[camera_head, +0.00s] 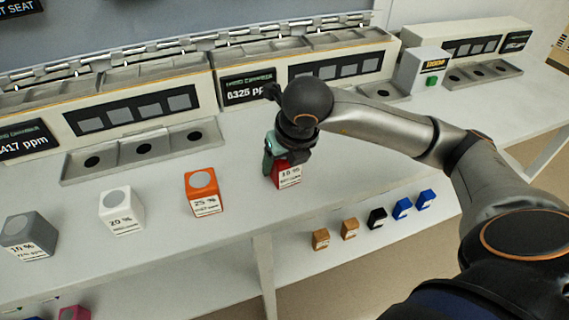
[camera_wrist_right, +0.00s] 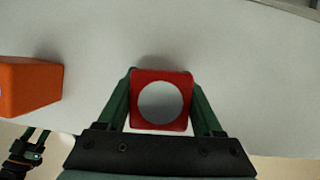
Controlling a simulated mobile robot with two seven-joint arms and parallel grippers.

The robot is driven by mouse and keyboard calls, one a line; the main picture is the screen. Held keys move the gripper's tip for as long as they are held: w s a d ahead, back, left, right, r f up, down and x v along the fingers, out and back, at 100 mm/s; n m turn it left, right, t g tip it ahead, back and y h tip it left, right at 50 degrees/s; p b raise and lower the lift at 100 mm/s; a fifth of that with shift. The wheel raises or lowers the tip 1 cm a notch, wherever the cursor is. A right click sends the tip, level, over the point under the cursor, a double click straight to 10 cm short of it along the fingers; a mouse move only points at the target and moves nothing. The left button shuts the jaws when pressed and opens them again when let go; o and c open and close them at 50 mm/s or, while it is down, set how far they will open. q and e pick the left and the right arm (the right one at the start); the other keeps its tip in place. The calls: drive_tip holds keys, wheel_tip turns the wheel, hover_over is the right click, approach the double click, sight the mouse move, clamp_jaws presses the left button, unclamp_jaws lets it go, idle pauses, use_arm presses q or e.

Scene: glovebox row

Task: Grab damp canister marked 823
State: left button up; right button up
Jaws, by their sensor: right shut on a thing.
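A red canister (camera_head: 289,178) with a white label that seems to read 18 % is at the front of the bench. It also shows from above in the right wrist view (camera_wrist_right: 161,76), with a round grey top. My right gripper (camera_head: 284,160) is shut on it, with one green finger on each side (camera_wrist_right: 160,102). I cannot tell whether its base touches the bench. No 823 marking can be read; the small print is too blurred. Part of my left gripper (camera_wrist_right: 28,150) seems to show at the lower left of the wrist view, too small to tell its state.
An orange canister (camera_head: 201,190), a white one (camera_head: 121,207) and a grey one (camera_head: 28,232) stand left along the bench. Trays with round holes (camera_head: 143,160) lie behind. Several small blocks (camera_head: 377,215) sit on a lower shelf. A white box (camera_head: 424,65) stands at back right.

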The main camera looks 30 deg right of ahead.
drive_tip(key=c, duration=0.6)
drive_tip(key=shift+c, duration=0.3)
drive_tip(key=shift+r, duration=0.15)
